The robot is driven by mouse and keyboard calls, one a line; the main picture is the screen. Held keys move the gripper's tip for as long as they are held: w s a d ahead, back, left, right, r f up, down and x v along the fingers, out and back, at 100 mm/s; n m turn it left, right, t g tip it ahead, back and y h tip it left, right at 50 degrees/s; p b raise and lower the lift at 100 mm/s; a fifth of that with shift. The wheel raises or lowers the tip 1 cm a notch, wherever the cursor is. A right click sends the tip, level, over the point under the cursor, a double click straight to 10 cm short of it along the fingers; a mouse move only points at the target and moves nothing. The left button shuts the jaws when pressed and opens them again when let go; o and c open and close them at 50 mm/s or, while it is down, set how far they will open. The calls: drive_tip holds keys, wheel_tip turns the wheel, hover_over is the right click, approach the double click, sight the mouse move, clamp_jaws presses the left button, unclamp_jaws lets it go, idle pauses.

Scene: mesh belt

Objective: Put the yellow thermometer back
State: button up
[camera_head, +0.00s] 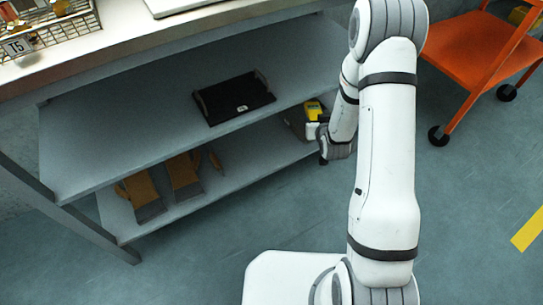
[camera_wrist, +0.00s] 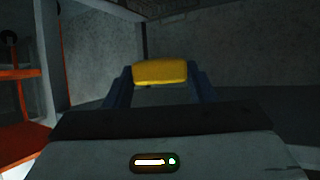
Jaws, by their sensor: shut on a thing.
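The yellow thermometer (camera_head: 314,108) shows at the right end of the shelving under the counter, at the tip of my arm. In the wrist view the yellow thermometer (camera_wrist: 160,72) sits between the two dark blue fingers of my gripper (camera_wrist: 160,84), which is shut on it. In the head view my gripper (camera_head: 320,130) is partly hidden by my own wrist. A dark box-like holder (camera_head: 294,121) is just left of the thermometer. I cannot tell whether the thermometer touches it.
A black tray (camera_head: 234,98) lies on the upper shelf (camera_head: 110,130). A wire basket (camera_head: 50,42) tagged T5 is on the counter. An orange cart (camera_head: 468,45) stands at the right; the floor between is clear.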

drive_tip(key=s+a+f+n+y, duration=0.55)
drive_tip(key=a+f, duration=0.45)
drive_tip(key=f, duration=0.2)
wheel_tip(320, 180, down, 11)
drive_tip(key=b, duration=0.5)
drive_tip(key=shift+s+a+r+g, duration=0.2)
drive_tip(key=shift+s+g, duration=0.05)
drive_tip(key=shift+g, duration=0.15)
drive_tip(key=shift+f, duration=0.1)
drive_tip(key=o, duration=0.6)
drive_tip(key=shift+f, duration=0.1)
drive_tip(key=o, duration=0.5)
